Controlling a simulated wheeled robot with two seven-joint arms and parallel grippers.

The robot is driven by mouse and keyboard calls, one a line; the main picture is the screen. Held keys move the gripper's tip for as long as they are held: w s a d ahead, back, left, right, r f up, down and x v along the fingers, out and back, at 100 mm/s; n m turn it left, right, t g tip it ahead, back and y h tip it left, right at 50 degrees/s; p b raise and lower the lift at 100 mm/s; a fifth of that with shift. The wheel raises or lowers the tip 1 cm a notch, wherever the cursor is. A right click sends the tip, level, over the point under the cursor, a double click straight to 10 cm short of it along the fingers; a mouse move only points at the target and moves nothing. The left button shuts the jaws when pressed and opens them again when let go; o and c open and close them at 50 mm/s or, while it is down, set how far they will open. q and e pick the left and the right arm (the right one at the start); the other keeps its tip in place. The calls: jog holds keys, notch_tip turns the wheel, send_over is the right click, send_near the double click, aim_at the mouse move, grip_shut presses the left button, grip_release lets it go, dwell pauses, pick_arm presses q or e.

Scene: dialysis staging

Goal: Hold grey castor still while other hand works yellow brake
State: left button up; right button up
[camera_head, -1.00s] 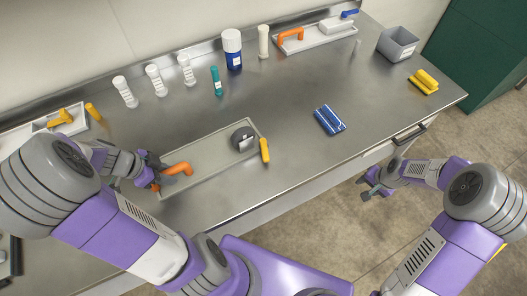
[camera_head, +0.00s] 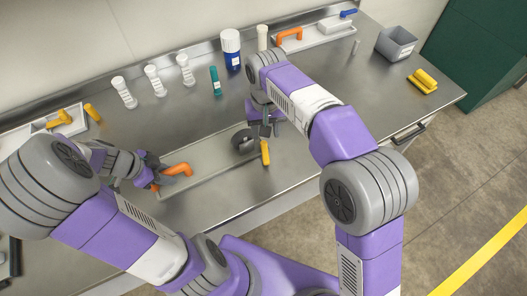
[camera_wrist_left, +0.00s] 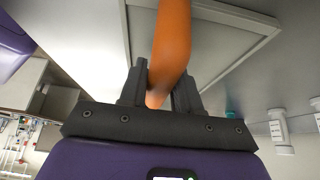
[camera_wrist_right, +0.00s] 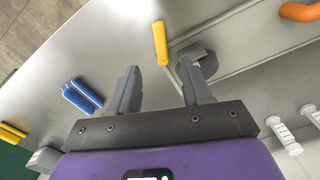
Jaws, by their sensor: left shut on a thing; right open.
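The dark grey castor (camera_head: 241,141) sits at the far right end of a grey tray-like plate (camera_head: 208,159) on the steel bench. The yellow brake lever (camera_head: 265,152) is just right of it. An orange handle (camera_head: 180,169) is at the plate's near left end. My left gripper (camera_wrist_left: 160,85) is shut on the orange handle (camera_wrist_left: 172,40). My right gripper (camera_wrist_right: 161,76) is open above the bench by the castor. In the right wrist view, the castor (camera_wrist_right: 203,55) is partly behind one finger, and the yellow lever (camera_wrist_right: 160,42) shows beyond the gap, apparently untouched.
White bottles (camera_head: 154,80), a teal tube (camera_head: 215,80) and a blue bottle (camera_head: 232,50) stand behind. A blue pad (camera_wrist_right: 82,96) lies near the right gripper.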

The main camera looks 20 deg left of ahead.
aim_at(265, 155)
notch_tip(265, 155, down, 12)
jog(key=shift+r, duration=0.1)
dwell(0.4)
